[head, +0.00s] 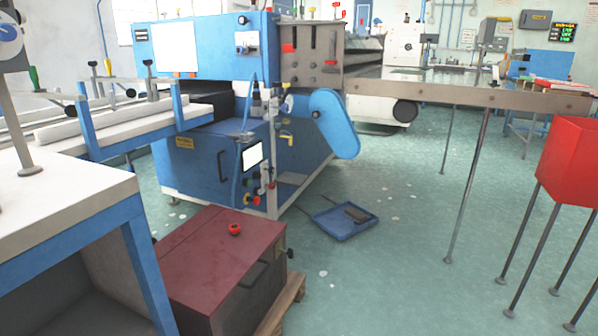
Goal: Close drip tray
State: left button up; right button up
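A shallow blue tray (328,224), which looks like the drip tray, sits low at floor level in front of the blue machine (212,165). It sticks out to the right of the machine's lower side, with a dark block-like object (357,212) in or on it. A thin dark line runs from the tray toward the machine; I cannot tell what joins them. Neither of my grippers is in view.
A dark red cabinet (205,250) on a wooden pallet stands in front of the machine. A white-topped blue bench (60,205) is at the left. A red bin (570,160) on thin legs is at the right. Green floor (400,270) is open around the tray.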

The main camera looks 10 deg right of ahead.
aim_at(338, 224)
jog(key=i+l, duration=0.45)
jog(key=l, duration=0.15)
jog(key=i+l, duration=0.9)
jog(key=l, duration=0.25)
jog(key=i+l, duration=0.45)
jog(key=l, duration=0.15)
jog(key=i+l, duration=0.1)
jog(key=i, duration=0.75)
jog(key=i+l+u, duration=0.1)
jog(key=i, duration=0.8)
